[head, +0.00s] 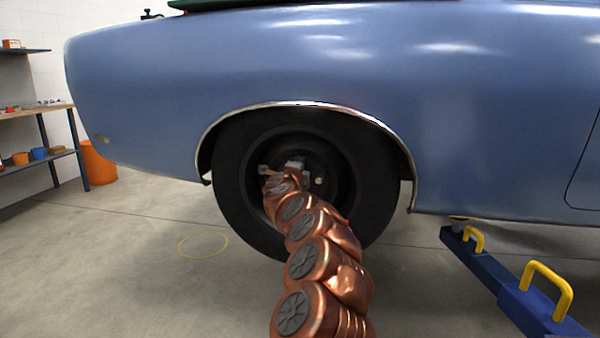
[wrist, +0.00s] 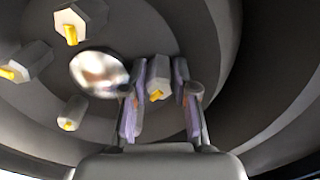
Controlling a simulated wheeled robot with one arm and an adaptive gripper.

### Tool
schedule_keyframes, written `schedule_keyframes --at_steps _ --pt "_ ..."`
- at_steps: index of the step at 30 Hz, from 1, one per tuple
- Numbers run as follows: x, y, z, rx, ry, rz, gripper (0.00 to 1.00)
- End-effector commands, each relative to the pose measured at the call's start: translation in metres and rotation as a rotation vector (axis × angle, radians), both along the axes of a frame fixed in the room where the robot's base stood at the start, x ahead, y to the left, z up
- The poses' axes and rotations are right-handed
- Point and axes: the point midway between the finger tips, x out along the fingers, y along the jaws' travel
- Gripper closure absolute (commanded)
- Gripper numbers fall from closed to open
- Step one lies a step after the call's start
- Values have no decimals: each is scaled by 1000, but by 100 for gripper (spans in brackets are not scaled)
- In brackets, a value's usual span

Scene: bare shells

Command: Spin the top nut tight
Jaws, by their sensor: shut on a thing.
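The wheel (head: 236,180) sits in the car's arch, with a dark rim and hub. In the wrist view a grey hex nut (wrist: 159,74) with a yellow stud tip stands between the two fingers of my gripper (wrist: 166,82), which is shut on it. In the head view my gripper (head: 284,168) is at the upper part of the hub, and my arm hides much of the hub. Other nuts (wrist: 38,58) (wrist: 82,20) (wrist: 75,112) with yellow tips surround a shiny round hub centre (wrist: 98,72). One nut (head: 319,181) shows right of my gripper.
The blue car body (head: 330,70) curves over the wheel, with a chrome arch lip (head: 305,104). A blue lift arm with yellow handles (head: 545,285) lies at the right. An orange bin (head: 98,163) and shelves (head: 38,113) stand at the left. Floor at the left front is clear.

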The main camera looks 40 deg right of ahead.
Motion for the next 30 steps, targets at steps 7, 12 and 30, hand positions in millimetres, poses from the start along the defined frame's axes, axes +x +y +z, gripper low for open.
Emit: schedule_keyframes --at_steps 7,12,30 --pt "2 2 -3 134 -193 4 100" --pt "1 2 -3 218 -314 3 100" --pt "1 2 -1 381 -546 2 100"
